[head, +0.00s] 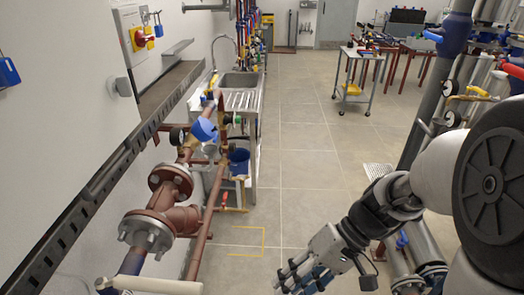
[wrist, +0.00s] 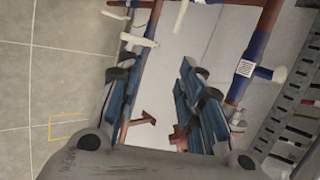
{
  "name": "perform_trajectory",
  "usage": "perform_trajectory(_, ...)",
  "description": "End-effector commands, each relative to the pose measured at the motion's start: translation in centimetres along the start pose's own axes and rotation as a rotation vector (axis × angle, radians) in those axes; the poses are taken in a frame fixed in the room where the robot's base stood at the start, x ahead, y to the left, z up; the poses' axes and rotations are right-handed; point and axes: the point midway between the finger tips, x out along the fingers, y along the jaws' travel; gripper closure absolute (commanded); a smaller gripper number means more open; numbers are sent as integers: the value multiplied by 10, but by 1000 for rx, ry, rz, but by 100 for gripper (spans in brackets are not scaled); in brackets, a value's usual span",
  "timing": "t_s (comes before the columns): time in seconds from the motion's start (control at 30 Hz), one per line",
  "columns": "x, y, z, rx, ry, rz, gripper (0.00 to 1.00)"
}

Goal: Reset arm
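My gripper (head: 303,275) is at the lower middle of the head view, at the end of my arm, over the tiled floor. In the wrist view its two blue-padded fingers stand well apart, with my gripper (wrist: 155,88) open and nothing between them. Reddish-brown pipes show beyond and beside the fingers. I cannot tell how far the fingers are from these pipes.
Flanged brown pipes (head: 160,222) with a blue valve handle (head: 204,130) run along the left wall. A sink (head: 240,82) stands behind them. Grey pipes with gauges rise at the right, close to my arm. A trolley (head: 352,88) stands farther back. The middle floor (head: 310,165) is clear.

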Motion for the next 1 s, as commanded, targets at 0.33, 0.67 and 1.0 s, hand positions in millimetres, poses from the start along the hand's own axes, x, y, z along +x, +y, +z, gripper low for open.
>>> perform_trajectory(0.33,-55,-12,61,-20,225,472,66)
perform_trajectory(0.67,-100,-12,90,-27,547,705,66)
perform_trajectory(1.0,-108,-12,94,-25,606,732,66)
